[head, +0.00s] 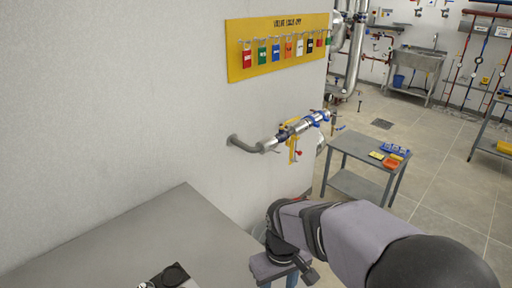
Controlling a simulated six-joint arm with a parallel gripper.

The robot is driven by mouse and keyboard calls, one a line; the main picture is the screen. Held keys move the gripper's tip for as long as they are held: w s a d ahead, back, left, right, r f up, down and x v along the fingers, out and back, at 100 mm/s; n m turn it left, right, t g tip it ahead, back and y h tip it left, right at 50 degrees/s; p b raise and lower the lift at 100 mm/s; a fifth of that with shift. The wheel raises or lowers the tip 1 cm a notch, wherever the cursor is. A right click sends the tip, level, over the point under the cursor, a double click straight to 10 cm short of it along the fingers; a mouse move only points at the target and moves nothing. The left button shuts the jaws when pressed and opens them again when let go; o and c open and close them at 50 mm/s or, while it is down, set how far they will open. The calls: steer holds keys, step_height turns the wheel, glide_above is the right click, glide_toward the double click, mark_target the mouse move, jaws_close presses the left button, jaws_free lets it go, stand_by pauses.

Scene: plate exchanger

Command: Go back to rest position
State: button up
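My arm reaches in from the lower right, with its grey-mauve links and dark joints bent downward near the bottom centre. No gripper fingers can be made out at its lower end, and I cannot see whether anything is held. The arm is in front of the floor, to the right of the grey table (130,240) and below the wall pipe.
A yellow board (240,62) with several coloured tags hangs on the white wall. Below it, a grey pipe (242,146) with blue and yellow valve parts sticks out. Open floor (440,150) lies right.

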steer(key=s+d+f+m, duration=0.3)
steer(key=s+d+m, duration=0.1)
steer(key=s+d, duration=0.4)
steer(key=shift+s+d+m, duration=0.35)
steer(key=shift+d+m, duration=0.05)
steer(key=shift+d, duration=0.55)
stand_by(0.9)
